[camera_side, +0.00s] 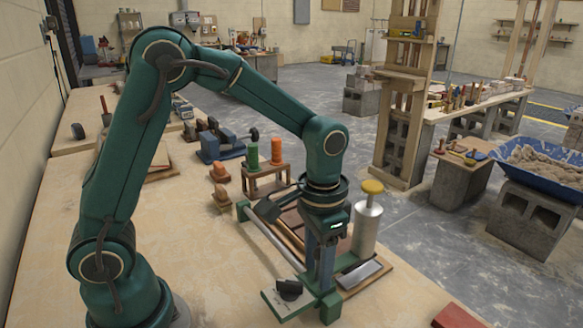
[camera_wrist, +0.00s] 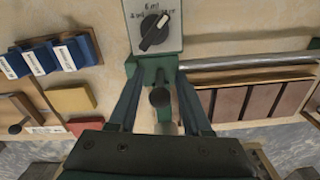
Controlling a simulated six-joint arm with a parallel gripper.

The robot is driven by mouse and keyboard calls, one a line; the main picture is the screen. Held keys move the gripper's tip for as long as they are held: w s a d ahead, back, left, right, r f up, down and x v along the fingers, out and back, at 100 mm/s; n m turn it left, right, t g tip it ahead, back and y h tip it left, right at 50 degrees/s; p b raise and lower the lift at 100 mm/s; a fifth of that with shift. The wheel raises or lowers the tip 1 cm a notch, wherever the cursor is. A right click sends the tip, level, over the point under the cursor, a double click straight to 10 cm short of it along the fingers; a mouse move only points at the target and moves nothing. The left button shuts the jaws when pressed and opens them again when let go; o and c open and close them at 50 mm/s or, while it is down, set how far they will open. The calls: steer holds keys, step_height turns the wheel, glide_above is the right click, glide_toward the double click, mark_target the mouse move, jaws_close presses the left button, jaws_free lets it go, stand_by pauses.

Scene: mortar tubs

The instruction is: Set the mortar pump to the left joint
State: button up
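A silver cylinder with a yellow cap (camera_side: 366,222), which may be the mortar pump, stands upright just right of my gripper (camera_side: 322,268). A green-framed fixture has a silver rail (camera_side: 272,240) and a pale dial plate (camera_side: 288,297) at its near end. In the wrist view, the plate bears a black dial (camera_wrist: 154,32) with a white mark pointing lower left. Beside the rail lie reddish bricks (camera_wrist: 262,102) with narrow joints. My gripper (camera_wrist: 157,90) points down with its fingers apart, on both sides of a dark round knob (camera_wrist: 160,97). Contact cannot be told.
A wooden stand with green and orange cylinders (camera_side: 276,150) and a blue vise-like tool (camera_side: 220,143) stand behind the fixture. Blue blocks with white labels (camera_wrist: 50,58) show at left in the wrist view. The near left bench top (camera_side: 215,290) is clear.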

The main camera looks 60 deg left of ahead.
jaws_close()
stand_by(1.3)
